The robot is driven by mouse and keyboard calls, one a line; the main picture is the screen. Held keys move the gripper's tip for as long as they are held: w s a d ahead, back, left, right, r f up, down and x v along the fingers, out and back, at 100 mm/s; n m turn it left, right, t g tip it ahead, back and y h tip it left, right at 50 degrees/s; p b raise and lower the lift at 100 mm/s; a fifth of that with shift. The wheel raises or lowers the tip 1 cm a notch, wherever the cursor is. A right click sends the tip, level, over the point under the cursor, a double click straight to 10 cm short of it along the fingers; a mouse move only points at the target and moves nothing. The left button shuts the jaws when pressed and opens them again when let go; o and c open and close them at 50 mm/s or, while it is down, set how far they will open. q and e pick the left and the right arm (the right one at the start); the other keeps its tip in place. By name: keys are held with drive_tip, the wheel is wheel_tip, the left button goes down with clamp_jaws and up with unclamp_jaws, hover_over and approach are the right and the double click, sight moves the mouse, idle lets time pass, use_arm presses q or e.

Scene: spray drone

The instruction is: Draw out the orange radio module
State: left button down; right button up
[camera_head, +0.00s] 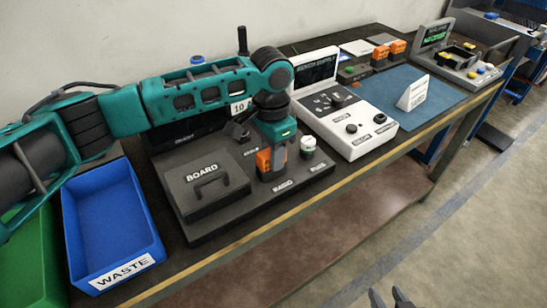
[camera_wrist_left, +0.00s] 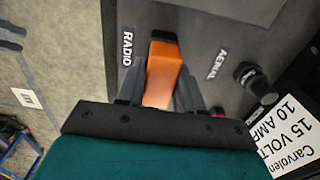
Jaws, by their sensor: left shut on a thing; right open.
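The orange radio module (camera_head: 263,159) stands upright at the dark board's RADIO label. It also shows in the left wrist view (camera_wrist_left: 163,72), between the fingers. My left gripper (camera_head: 273,166) points down from above and is shut on the module, with its fingers on either side; it also shows in the left wrist view (camera_wrist_left: 162,95). The module's lower end is partly hidden, so I cannot tell whether it sits fully in its slot. My right gripper (camera_head: 391,298) shows only as dark fingertips at the bottom edge of the head view, open and empty.
The dark board (camera_head: 222,228) carries a BOARD cover with a handle (camera_head: 209,182). A white-topped round part (camera_head: 308,144) stands close right of my left gripper. A blue WASTE bin (camera_head: 112,222) and a green bin (camera_head: 30,262) are at left. A white panel (camera_head: 365,145) is at right.

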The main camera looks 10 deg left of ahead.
use_arm(q)
drive_tip(key=shift+r, duration=3)
